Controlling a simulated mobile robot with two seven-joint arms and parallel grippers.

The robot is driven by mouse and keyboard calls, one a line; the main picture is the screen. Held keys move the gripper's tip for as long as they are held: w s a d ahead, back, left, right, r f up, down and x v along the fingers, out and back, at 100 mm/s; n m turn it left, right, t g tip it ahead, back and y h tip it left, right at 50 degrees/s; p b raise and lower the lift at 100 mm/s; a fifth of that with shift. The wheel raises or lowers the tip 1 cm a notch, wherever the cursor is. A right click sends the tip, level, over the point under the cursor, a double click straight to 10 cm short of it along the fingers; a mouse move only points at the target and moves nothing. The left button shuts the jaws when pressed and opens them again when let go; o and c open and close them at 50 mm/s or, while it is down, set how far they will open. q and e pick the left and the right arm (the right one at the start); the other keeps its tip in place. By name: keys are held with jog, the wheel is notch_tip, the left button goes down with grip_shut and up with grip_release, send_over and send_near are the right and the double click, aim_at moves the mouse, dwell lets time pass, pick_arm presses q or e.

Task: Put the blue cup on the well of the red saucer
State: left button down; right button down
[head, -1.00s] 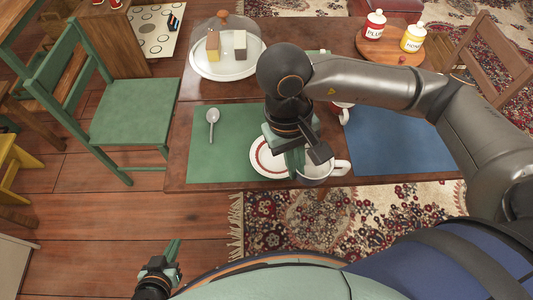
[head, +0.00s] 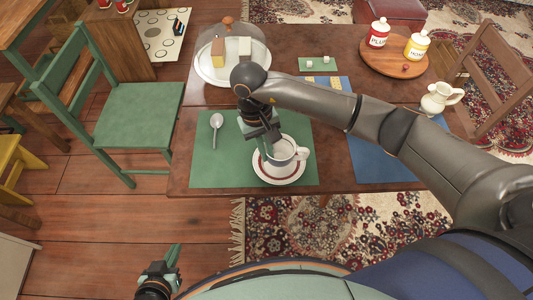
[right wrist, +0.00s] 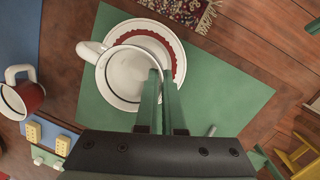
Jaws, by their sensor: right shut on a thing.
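A white cup with a dark rim (head: 283,151) is in my right gripper (head: 267,151); its outer side is mostly hidden, and I see no clear blue on it. In the right wrist view the cup (right wrist: 122,78) is upright, its wall between my green fingers (right wrist: 160,85). The saucer, white with a red ring (head: 262,171), lies under the cup on the green mat. In the right wrist view the saucer (right wrist: 176,45) shows beyond the cup. I cannot tell whether they touch. My left gripper (head: 174,255) hangs low, away from the table; its jaw gap is unclear.
A spoon (head: 215,122) lies left of the saucer. A red cup (right wrist: 30,95) shows in the right wrist view. A blue mat (head: 375,160), a cream pitcher (head: 438,97), a jar tray (head: 392,64) and a glass dome (head: 228,60) are also on the table.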

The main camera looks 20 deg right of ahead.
jog(key=shift+f, duration=1)
jog(key=c, duration=1)
grip_release()
jog(key=shift+c, duration=0.2)
notch_tip(320, 180, up, 12)
jog(key=w+a, duration=0.1)
jog(key=shift+w+a+b, duration=0.15)
jog(key=shift+w+b, duration=0.2)
jog(key=shift+b, duration=0.05)
jog(key=shift+f, duration=0.1)
